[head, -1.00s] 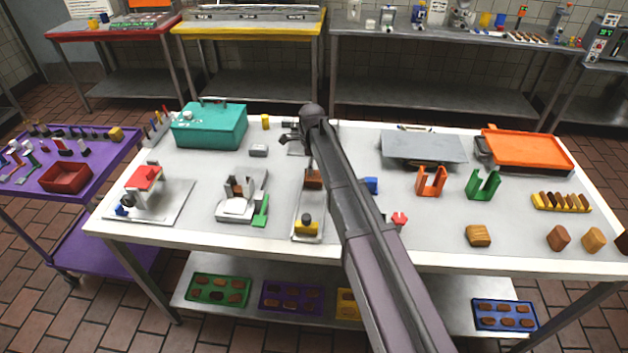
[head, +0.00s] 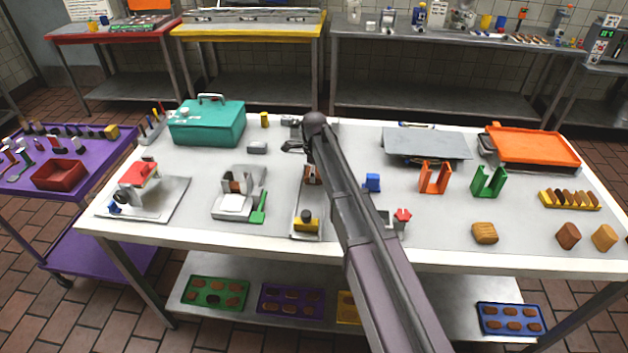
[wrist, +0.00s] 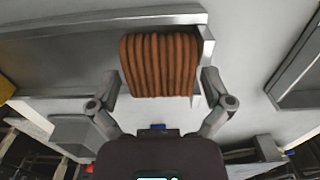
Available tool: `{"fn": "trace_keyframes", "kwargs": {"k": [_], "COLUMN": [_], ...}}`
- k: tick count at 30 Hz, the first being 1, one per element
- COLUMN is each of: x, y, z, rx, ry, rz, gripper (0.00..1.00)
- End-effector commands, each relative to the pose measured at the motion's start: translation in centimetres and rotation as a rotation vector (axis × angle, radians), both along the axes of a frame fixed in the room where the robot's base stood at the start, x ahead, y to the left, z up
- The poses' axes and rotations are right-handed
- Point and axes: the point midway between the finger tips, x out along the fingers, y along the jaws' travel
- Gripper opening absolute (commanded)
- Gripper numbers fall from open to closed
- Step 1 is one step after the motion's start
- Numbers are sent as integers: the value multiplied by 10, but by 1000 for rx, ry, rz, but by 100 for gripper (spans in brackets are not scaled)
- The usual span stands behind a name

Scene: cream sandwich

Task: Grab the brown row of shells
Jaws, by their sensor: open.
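The brown row of shells (wrist: 158,66) shows in the wrist view as a ribbed block of several upright shells side by side. It sits at the end of a grey metal tray (wrist: 60,30) with a raised rim. My gripper (wrist: 160,84) is open, with one finger to the left and one to the right of the row's near part. I cannot tell whether either finger touches it. In the head view, a small brown part of the row (head: 311,176) shows beside my arm, which hides the rest and most of my gripper.
A yellow block with a dark knob (head: 306,222) stands at the tray's near end. A grey station with a green piece (head: 240,195) is to the left. A blue block (head: 372,182) and an orange holder (head: 434,178) are to the right.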

Motion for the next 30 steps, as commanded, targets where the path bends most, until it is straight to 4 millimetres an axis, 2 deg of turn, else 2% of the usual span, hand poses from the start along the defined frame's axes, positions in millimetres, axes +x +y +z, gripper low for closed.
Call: {"fn": "trace_keyframes", "kwargs": {"k": [19,25,26,30], "x": [0,0,0,0], "y": [0,0,0,0], "z": [-1,-1,-1,-1], "rx": [0,0,0,0], "ry": [0,0,0,0], "rz": [0,0,0,0], "gripper": [100,41,35,35]}}
